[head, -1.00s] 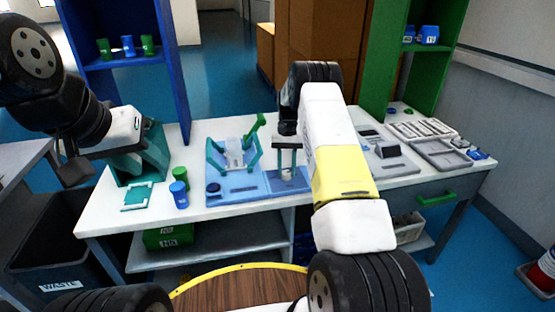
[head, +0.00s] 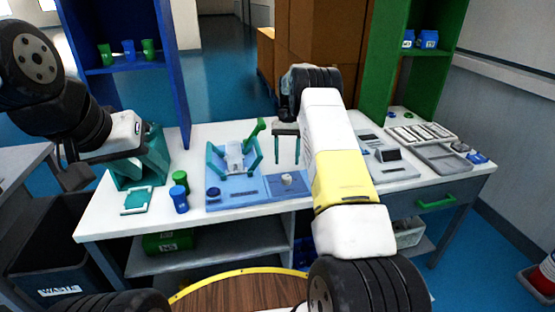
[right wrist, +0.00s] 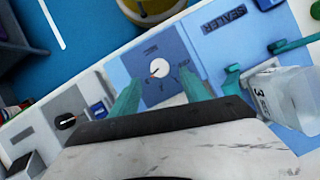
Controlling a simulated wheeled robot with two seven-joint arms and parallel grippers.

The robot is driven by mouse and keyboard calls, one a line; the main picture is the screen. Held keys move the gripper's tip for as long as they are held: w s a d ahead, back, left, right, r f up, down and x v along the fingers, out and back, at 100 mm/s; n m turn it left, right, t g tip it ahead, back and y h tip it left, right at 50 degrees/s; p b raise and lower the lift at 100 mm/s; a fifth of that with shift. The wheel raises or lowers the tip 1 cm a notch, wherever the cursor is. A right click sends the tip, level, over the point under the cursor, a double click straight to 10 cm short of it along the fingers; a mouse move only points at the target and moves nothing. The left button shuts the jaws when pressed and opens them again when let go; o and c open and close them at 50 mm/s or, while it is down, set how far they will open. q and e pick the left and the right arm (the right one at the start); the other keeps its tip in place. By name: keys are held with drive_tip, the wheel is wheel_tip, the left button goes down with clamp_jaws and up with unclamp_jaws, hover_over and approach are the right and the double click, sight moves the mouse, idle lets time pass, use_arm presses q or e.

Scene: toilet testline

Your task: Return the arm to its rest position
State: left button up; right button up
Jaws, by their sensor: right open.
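My right gripper (head: 286,163) is open and empty above the workbench (head: 237,134), with its two teal fingers pointing down and apart. Below it is a small blue panel with a white dial (head: 287,179). In the right wrist view the fingers (right wrist: 160,92) stand on either side of the same dial (right wrist: 159,68), apart from it. The right arm reaches from the bottom right over the bench. My left arm comes in from the left, its white link (head: 122,133) in front of a teal fixture (head: 150,165). The left fingers cannot be made out clearly.
A blue fixture with teal arms (head: 234,158) stands left of the dial. Grey trays (head: 443,157) lie at the right. Blue (head: 172,60) and green (head: 390,50) shelves rise behind. A waste bin (head: 58,270) stands at left.

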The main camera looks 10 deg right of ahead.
drive_tip(key=shift+v, duration=0.8)
drive_tip(key=shift+r, duration=0.1)
drive_tip(key=s+a+r+t, duration=0.15)
drive_tip(key=s+r, duration=0.25)
drive_tip(key=r, duration=0.4)
drive_tip(key=s+r+n+t, duration=0.1)
drive_tip(key=s+r+t, duration=0.1)
drive_tip(key=s+r, duration=0.45)
drive_tip(key=s+r+t, duration=0.2)
drive_tip(key=s+r, duration=0.1)
drive_tip(key=r, duration=0.6)
drive_tip(key=s+a+n+t, duration=0.1)
drive_tip(key=s+a+t, duration=0.1)
drive_tip(key=s, duration=0.9)
drive_tip(key=s+a+n+t+y, duration=0.1)
drive_tip(key=s+a+t, duration=0.1)
drive_tip(key=s, duration=1)
drive_tip(key=shift+r+t, duration=0.15)
drive_tip(key=shift+t, duration=0.3)
drive_tip(key=shift+s, duration=0.1)
